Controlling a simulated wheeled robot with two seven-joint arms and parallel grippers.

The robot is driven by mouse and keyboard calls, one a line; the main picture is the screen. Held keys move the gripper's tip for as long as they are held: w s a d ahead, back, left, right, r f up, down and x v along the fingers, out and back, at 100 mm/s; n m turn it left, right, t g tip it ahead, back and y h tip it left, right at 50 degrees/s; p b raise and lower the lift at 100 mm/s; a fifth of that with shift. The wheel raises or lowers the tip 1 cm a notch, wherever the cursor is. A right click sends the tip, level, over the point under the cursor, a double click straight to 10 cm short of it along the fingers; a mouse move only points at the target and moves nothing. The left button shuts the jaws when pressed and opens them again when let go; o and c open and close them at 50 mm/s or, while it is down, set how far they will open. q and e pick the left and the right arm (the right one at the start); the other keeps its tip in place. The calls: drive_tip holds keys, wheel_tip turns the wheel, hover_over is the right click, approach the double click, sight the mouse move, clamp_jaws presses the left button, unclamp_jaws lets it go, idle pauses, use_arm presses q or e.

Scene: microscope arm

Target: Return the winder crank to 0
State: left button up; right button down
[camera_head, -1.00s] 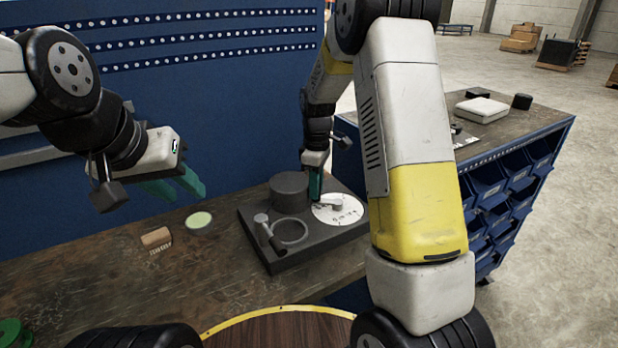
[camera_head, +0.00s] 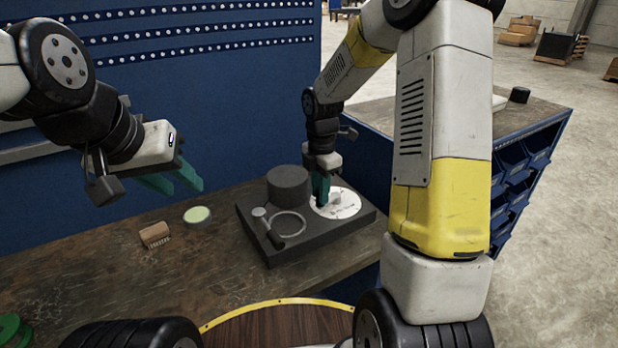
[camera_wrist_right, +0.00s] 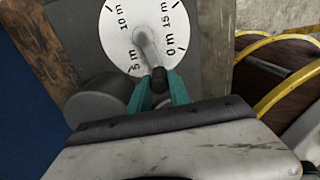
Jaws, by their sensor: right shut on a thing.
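The winder is a dark base block with a white dial (camera_head: 347,208) on its right part. The dial also shows in the right wrist view (camera_wrist_right: 115,40), with marks 0 m, 5 m, 10 m and 15 m. The grey crank (camera_wrist_right: 147,42) runs from the hub to a dark knob (camera_wrist_right: 160,78), which lies between the 5 m and 0 m marks. My right gripper (camera_head: 321,200) is shut on the knob, with its teal fingers on either side. My left gripper (camera_head: 174,184) is open and empty above the bench, left of the winder.
A dark cylinder (camera_head: 288,184) and a ring (camera_head: 289,224) with a small handled part (camera_head: 268,228) are on the same base (camera_head: 300,248). The bench front is clear.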

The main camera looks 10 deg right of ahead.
drive_tip(key=n, duration=0.1)
drive_tip(key=s+d+n, duration=0.1)
drive_tip(key=n, duration=0.1)
drive_tip(key=d+n, duration=0.1)
drive_tip(key=shift+s+n, duration=0.3)
drive_tip(key=shift+s, duration=0.05)
drive_tip(key=shift+s+d+n, duration=0.2)
drive_tip(key=shift+d+n, duration=0.25)
drive_tip(key=shift+n, duration=0.5)
drive_tip(key=shift+s+d+n, duration=0.15)
drive_tip(key=shift+d+n, duration=0.3)
drive_tip(key=shift+n, duration=0.5)
drive_tip(key=c, duration=1.2)
unclamp_jaws()
drive_tip(key=shift+r, duration=0.1)
wheel_tip(320, 180, up, 8)
